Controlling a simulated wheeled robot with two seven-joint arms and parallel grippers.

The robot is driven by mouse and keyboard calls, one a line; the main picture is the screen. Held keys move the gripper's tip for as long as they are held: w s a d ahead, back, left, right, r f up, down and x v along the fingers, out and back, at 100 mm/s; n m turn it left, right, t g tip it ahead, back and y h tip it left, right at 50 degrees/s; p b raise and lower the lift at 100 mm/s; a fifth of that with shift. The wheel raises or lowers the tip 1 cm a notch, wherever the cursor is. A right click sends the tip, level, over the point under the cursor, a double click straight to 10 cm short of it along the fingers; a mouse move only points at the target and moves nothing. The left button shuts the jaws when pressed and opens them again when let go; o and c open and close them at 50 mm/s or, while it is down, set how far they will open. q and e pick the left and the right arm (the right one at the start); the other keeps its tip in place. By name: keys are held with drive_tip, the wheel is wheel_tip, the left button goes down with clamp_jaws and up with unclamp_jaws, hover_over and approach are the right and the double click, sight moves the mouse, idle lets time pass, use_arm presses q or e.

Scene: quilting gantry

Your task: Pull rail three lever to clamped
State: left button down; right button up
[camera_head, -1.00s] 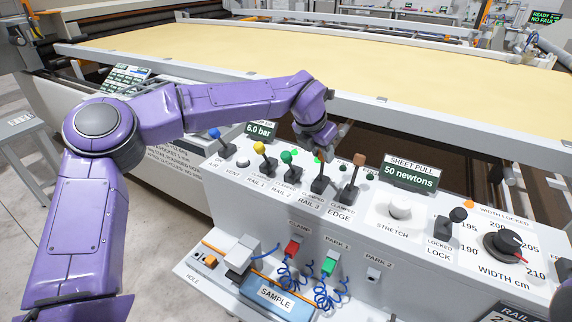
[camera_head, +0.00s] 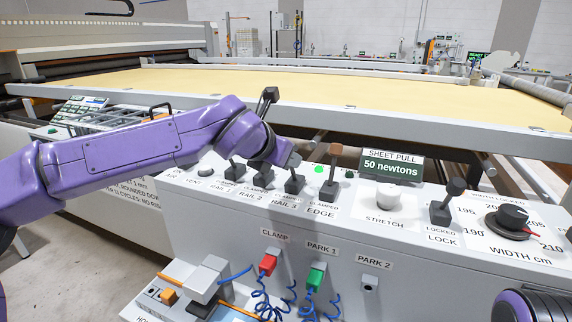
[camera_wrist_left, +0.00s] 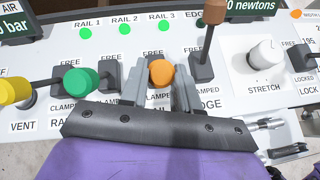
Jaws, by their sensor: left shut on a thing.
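My left gripper (camera_wrist_left: 161,90) is shut on the orange knob (camera_wrist_left: 161,72) of the rail three lever, one finger on each side of it. In the head view the gripper (camera_head: 292,160) is over the rail three lever's black base (camera_head: 295,185), and the purple wrist hides the knob. The FREE mark shows beyond the knob in the wrist view; the CLAMPED mark is partly covered by the gripper. The lever's exact tilt is hard to tell. The rail three light (camera_wrist_left: 163,26) is green. My right gripper is not in view.
The edge lever with a brown knob (camera_head: 335,151) stands close on the right. The rail two lever's green knob (camera_wrist_left: 82,82) and a yellow knob (camera_wrist_left: 14,90) are on the left. The white stretch knob (camera_head: 388,196) and sheet pull display (camera_head: 392,164) are further right.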

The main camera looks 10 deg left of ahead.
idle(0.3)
use_arm(q)
drive_tip(key=c, duration=0.8)
unclamp_jaws()
drive_tip(key=shift+s, duration=0.1)
drive_tip(key=v, duration=1)
drive_tip(key=shift+s+a+r, duration=0.1)
drive_tip(key=shift+s+r, duration=0.05)
